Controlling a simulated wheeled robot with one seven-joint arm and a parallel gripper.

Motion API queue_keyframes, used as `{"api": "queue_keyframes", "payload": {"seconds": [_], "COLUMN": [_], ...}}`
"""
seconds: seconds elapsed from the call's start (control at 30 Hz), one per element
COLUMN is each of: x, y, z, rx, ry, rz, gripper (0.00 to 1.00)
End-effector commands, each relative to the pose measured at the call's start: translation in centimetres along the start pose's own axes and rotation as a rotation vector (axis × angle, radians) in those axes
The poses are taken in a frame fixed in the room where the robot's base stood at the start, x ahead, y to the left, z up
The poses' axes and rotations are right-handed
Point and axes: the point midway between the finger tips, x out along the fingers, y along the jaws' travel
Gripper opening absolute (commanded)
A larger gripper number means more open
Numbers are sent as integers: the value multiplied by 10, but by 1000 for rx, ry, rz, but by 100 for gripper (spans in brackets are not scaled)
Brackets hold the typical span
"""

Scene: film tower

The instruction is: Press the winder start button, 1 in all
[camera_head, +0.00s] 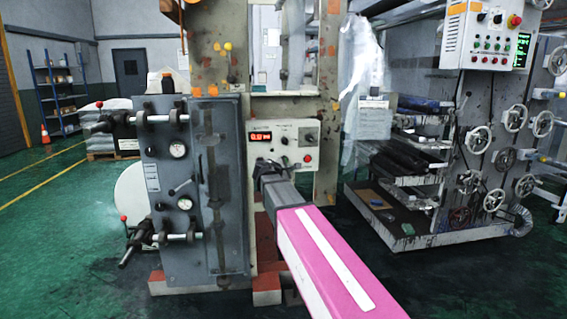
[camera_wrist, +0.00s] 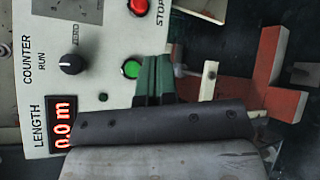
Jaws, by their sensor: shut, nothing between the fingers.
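A round green button (camera_wrist: 131,69) sits on the light winder control panel (camera_wrist: 112,40). Its own label is not readable; I take it as the start button. In the head view the same green button (camera_head: 285,160) is a small spot below a dark knob (camera_head: 284,141). My gripper (camera_wrist: 155,62) is shut and empty, its fingertips right beside the green button in the wrist view. I cannot tell whether they touch the panel. In the head view my gripper (camera_head: 268,167) is in front of the panel's lower left part.
A red STOP button (camera_wrist: 139,6) is on the same panel, to the right of the green button in the head view. The length display (camera_wrist: 62,125) reads 0.0 m. A grey cabinet (camera_head: 190,250) with gauges and levers stands left of the panel. Green floor is open at far left.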

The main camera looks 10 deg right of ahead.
Motion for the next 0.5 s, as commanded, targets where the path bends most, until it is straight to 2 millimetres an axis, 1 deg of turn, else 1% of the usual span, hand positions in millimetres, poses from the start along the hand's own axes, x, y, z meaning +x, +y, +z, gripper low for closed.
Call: {"api": "queue_keyframes", "payload": {"seconds": [0.27,0.5], "x": [7,25], "y": [5,18], "z": [-5,-18], "rx": [1,1], "ry": [0,0], "rz": [-1,-2], "gripper": [0,0]}}
